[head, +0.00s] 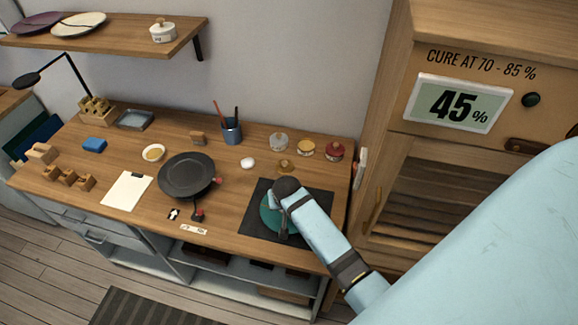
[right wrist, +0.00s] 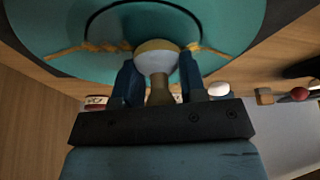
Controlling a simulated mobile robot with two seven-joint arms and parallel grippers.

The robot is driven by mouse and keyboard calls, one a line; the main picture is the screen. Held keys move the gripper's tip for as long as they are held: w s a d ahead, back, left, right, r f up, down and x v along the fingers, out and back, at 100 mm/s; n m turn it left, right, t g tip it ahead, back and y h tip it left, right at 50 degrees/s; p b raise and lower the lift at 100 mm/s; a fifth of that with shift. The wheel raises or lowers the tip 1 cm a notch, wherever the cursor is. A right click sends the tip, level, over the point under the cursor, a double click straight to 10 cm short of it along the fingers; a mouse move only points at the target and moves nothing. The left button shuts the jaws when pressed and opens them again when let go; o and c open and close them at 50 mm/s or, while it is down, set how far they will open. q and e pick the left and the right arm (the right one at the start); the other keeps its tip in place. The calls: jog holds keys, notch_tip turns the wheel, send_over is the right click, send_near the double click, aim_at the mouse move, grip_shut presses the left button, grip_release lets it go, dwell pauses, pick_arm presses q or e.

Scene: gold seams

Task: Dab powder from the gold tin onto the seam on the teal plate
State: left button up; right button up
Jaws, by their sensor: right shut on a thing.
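The teal plate (head: 268,216) lies on a dark mat (head: 318,203) at the right of the bench, partly hidden by my right arm. In the right wrist view the plate (right wrist: 60,22) shows a gold seam (right wrist: 88,48) running across it. My right gripper (head: 284,232) is over the plate. In the right wrist view its fingers (right wrist: 160,82) are shut on a dabber (right wrist: 156,58) with a pale round head, which overlaps the middle of the seam; I cannot tell if it touches. The gold tin (head: 306,148) stands behind the mat. My left gripper is out of view.
A small gold-brown item (head: 286,166) and a white round thing (head: 248,163) lie nearby. A cabinet display (head: 459,104) reads 45%.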

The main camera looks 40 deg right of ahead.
jog(key=shift+w+a, duration=0.3)
jog(key=shift+a, duration=0.35)
jog(key=shift+w+a, duration=0.1)
jog(key=shift+w, duration=0.6)
jog(key=shift+r, duration=0.15)
jog(key=shift+r, duration=0.7)
